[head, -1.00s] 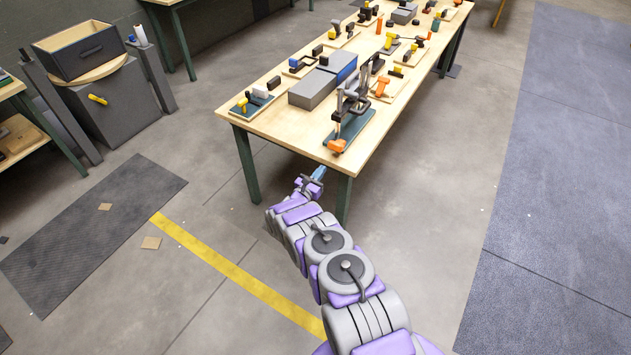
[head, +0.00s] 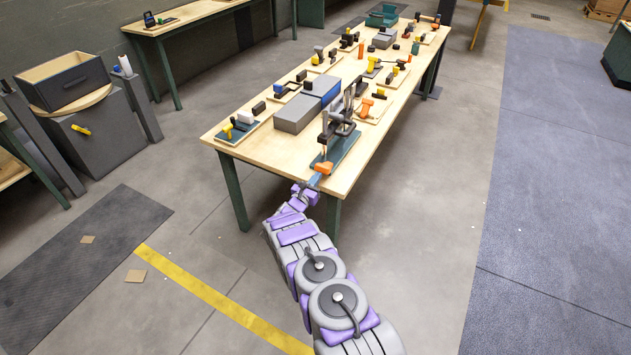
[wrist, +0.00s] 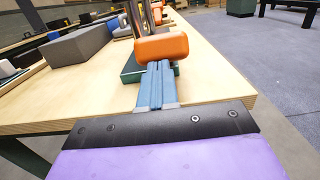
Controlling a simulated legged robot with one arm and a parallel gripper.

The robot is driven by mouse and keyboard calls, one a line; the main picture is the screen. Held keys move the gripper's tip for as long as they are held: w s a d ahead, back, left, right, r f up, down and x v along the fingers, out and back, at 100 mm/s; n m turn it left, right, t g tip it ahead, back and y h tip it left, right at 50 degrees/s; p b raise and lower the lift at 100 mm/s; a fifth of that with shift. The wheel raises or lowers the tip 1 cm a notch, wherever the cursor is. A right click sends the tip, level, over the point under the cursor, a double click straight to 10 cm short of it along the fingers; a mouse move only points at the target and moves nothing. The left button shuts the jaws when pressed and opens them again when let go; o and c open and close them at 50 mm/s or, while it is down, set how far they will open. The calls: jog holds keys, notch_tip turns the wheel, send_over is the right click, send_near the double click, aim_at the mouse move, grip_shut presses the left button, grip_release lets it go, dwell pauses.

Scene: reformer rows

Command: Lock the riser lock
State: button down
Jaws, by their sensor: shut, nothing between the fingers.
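The riser lock is not plainly identifiable; the nearest device is a dark upright mechanism (head: 336,128) on a teal base plate (head: 343,150) at the table's near end. An orange handle (head: 323,168) sticks out at its front, and it shows large in the wrist view (wrist: 161,47). My gripper (head: 315,180) is at the table's front edge, just before the orange handle. In the wrist view its blue fingers (wrist: 160,68) are together, with their tips at the handle's lower edge. Whether they touch it I cannot tell. The handle hides part of the mechanism.
The wooden table (head: 285,153) carries several small fixtures with yellow, orange and black handles. A grey block (head: 297,114) stands left of the mechanism. A dark cabinet (head: 97,135) with a box on top is at the left. The floor to the right is open.

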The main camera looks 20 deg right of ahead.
jog(key=shift+r+g+y+p, duration=0.25)
jog(key=shift+g+y+p, duration=0.15)
jog(key=shift+y, duration=0.1)
jog(key=shift+r, duration=0.1)
